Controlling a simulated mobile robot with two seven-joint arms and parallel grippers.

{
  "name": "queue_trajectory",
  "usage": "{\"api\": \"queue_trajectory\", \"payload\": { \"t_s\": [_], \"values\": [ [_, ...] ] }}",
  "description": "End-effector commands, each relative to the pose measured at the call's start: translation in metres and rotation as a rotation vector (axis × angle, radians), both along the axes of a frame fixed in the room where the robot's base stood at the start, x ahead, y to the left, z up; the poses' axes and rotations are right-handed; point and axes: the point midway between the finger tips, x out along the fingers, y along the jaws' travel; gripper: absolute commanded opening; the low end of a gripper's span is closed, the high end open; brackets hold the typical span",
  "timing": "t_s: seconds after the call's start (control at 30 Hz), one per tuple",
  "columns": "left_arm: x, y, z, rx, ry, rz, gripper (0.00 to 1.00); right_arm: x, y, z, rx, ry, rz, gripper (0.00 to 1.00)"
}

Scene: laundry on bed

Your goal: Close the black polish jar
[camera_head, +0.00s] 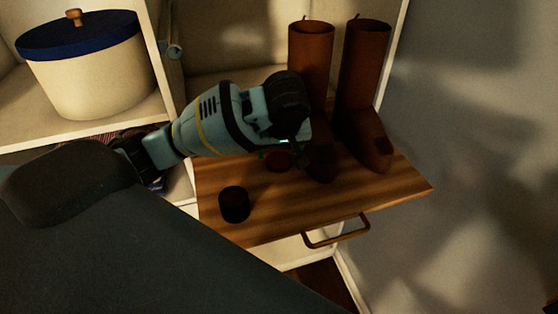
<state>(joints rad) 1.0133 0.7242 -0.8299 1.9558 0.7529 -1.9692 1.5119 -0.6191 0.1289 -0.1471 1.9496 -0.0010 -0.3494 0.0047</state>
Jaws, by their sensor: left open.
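A short, dark, round jar (234,204) stands upright on the wooden pull-out board, near its front left. It looks black; I cannot tell whether its top is covered. A small dark-red round thing (278,161) lies farther back on the board, partly hidden by my left gripper; I cannot tell whether it is a lid or another jar. My left gripper (284,149) is open above and beside this red thing, behind and to the right of the black jar. Its fingertips are dark and partly hidden. My right gripper is not in view.
Tall brown boots (364,75) stand at the back right of the wooden board (375,195), close to my left gripper. A handle (336,233) sticks out at its front. A cream pot (92,75) with a blue lid is on the left shelf. The board's right front is clear.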

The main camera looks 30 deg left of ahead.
Motion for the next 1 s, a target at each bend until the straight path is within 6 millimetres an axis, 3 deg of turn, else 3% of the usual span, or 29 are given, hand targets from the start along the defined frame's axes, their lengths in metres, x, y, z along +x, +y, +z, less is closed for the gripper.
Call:
{"api": "queue_trajectory", "payload": {
  "t_s": [0.27,0.7,1.0],
  "values": [
    [0.001,0.0,0.0,0.0,-0.001,0.0,0.7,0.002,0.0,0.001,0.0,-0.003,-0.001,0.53],
    [0.021,0.013,-0.043,0.001,-0.002,0.0,0.7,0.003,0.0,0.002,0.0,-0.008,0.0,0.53],
    [0.021,0.014,-0.045,0.0,-0.001,0.0,0.7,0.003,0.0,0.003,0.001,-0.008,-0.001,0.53]
  ]
}}
